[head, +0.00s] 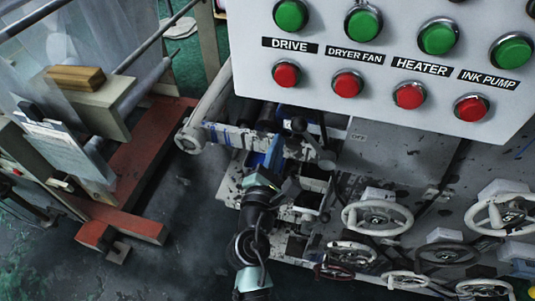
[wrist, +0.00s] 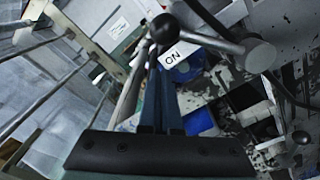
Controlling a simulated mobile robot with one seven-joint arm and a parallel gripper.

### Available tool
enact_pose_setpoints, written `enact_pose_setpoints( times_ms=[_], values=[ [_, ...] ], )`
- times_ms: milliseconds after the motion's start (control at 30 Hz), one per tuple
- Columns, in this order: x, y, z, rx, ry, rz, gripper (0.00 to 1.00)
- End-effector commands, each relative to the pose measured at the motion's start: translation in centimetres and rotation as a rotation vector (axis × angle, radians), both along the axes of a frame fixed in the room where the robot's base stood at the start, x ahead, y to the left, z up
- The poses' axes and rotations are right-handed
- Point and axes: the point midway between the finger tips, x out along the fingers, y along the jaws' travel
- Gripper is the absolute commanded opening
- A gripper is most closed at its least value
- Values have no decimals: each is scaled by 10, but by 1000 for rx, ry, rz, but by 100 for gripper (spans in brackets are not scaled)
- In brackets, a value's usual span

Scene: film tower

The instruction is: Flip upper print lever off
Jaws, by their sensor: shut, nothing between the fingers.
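The upper print lever (head: 311,142) has a black ball knob at its upper left end and a grey hub at its lower right. In the wrist view the lever (wrist: 212,35) runs from the knob, just beyond my fingertips, right to its round hub. My gripper (head: 276,146) is shut and empty, with its blue fingers just left of the lever. In the wrist view my gripper (wrist: 163,72) points up toward the knob; I cannot tell whether it touches. An ON label (wrist: 173,57) shows beside the fingertips. An OFF label (head: 359,137) is on the panel right of the lever.
A second black knob (head: 325,217) sits lower on the machine. White handwheels (head: 377,218) stand to the right. A control panel (head: 390,75) with green and red buttons overhangs above. A red floor frame (head: 140,170) lies left, with open floor between.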

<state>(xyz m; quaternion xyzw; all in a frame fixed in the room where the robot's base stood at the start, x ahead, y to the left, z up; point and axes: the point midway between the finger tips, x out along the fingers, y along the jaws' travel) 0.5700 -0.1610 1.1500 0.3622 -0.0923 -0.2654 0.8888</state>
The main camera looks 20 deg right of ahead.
Motion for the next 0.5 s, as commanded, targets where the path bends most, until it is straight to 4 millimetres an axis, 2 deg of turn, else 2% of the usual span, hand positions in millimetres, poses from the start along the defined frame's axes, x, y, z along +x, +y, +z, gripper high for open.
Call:
enact_pose_setpoints(
  times_ms=[33, 100, 500],
  values=[
    [-1, -5, 9, 0, 1, -2, 0],
    [-2, -9, 12, 1, 0, -2, 0],
    [-4, -15, 15, -1, 1, 0, 0]
  ],
)
